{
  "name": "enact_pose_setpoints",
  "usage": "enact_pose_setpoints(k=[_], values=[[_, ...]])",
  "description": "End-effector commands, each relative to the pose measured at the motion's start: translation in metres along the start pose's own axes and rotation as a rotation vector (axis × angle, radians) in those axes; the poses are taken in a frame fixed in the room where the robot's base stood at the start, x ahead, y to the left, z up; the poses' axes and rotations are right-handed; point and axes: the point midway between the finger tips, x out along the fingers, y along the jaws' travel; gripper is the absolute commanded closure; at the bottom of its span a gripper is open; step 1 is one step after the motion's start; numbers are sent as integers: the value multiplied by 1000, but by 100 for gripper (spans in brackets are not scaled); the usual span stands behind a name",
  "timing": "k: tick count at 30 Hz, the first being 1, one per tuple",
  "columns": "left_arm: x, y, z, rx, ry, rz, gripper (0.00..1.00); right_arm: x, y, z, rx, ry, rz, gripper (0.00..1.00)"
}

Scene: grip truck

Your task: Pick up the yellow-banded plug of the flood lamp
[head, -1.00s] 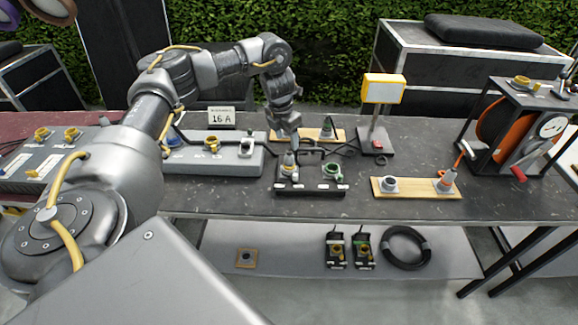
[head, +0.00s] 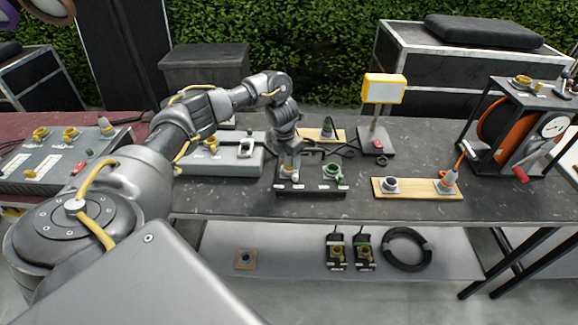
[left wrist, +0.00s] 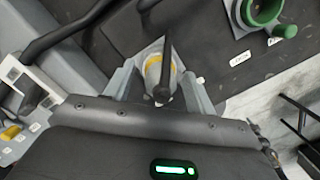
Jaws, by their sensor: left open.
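The yellow-banded plug (left wrist: 153,68) is grey with a yellow ring and a black cable end, seen from above in the left wrist view. It stands in the left position of the black socket board (head: 312,192) on the bench. My left gripper (head: 288,170) points down over it and hides most of it in the head view. In the left wrist view my left gripper's (left wrist: 158,85) fingers are open, one on each side of the plug; contact cannot be told. The flood lamp (head: 384,88) has a yellow frame and stands on a post behind. My right gripper is out of view.
A green socket (head: 333,171) sits just right of the plug on the same board. A grey box (head: 225,160) is close to the left, and a wooden board (head: 415,190) with two fittings is to the right. Black cables (head: 345,150) lie behind. A cable reel (head: 510,125) stands far right.

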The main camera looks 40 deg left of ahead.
Motion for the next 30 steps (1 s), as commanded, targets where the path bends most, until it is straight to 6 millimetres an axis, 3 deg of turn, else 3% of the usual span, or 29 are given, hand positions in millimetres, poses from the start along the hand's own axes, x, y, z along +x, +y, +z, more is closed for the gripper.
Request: enact_pose_setpoints(k=[6,18,30], values=[[0,0,0,1,-1,0,46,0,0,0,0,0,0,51],[0,0,1,1,-2,0,96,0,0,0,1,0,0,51],[-11,0,3,3,-5,0,96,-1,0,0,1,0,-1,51]])
